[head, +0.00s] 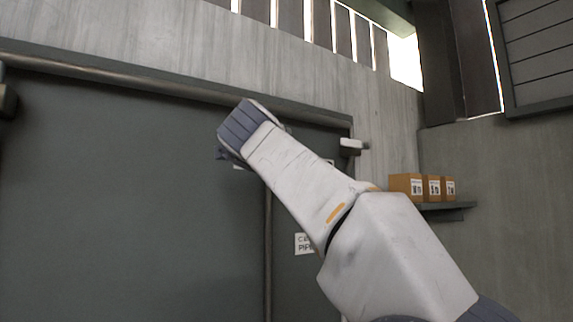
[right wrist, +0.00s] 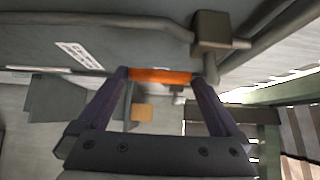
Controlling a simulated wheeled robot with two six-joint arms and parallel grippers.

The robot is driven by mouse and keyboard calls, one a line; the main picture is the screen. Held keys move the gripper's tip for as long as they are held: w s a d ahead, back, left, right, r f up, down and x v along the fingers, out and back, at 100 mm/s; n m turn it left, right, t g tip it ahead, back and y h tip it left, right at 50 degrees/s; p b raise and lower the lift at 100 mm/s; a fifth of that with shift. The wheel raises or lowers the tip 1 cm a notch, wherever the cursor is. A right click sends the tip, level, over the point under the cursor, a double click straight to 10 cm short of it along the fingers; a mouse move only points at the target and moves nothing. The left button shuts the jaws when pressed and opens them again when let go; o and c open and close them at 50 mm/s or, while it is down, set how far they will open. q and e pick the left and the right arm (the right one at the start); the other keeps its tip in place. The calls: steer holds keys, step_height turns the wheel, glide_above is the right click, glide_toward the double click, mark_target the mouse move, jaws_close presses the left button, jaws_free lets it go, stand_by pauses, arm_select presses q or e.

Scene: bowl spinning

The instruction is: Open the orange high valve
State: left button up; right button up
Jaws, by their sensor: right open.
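The orange valve (right wrist: 160,76) shows in the right wrist view as a short orange bar at the upper middle. My right gripper (right wrist: 161,75) is open, with one dark finger at each end of the orange bar. I cannot tell whether the fingers touch it. In the head view my right arm reaches up and left from the lower right, and its forearm and wrist cover the valve and most of the gripper. My left gripper is not in view.
A large dark grey door (head: 130,200) lies behind the arm, with a pipe (head: 150,80) along its top. A white sign (head: 304,243) is on the panel. Orange boxes (head: 407,185) stand on a shelf (head: 447,207) at right.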

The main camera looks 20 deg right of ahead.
steer(key=b+v, duration=0.2)
steer(key=v, duration=0.7)
steer(key=shift+d+f, duration=0.1)
